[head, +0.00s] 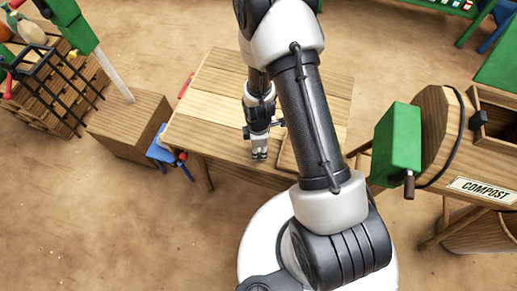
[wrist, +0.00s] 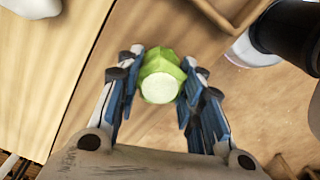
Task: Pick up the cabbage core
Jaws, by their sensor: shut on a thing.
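The cabbage core (wrist: 160,82) is a light green piece with a pale round cut face. In the wrist view it sits between the two fingers of my gripper (wrist: 158,88), which are shut on it from both sides. In the head view my gripper (head: 259,155) points down near the front edge of the wooden table (head: 215,85). The core cannot be made out in the head view. I cannot tell whether it touches the table.
A compost drum with a green box (head: 397,143) and a "COMPOST" sign (head: 483,190) stands at the right. A wooden crate with a black rack (head: 55,85) is at the left, next to a wooden box (head: 130,125).

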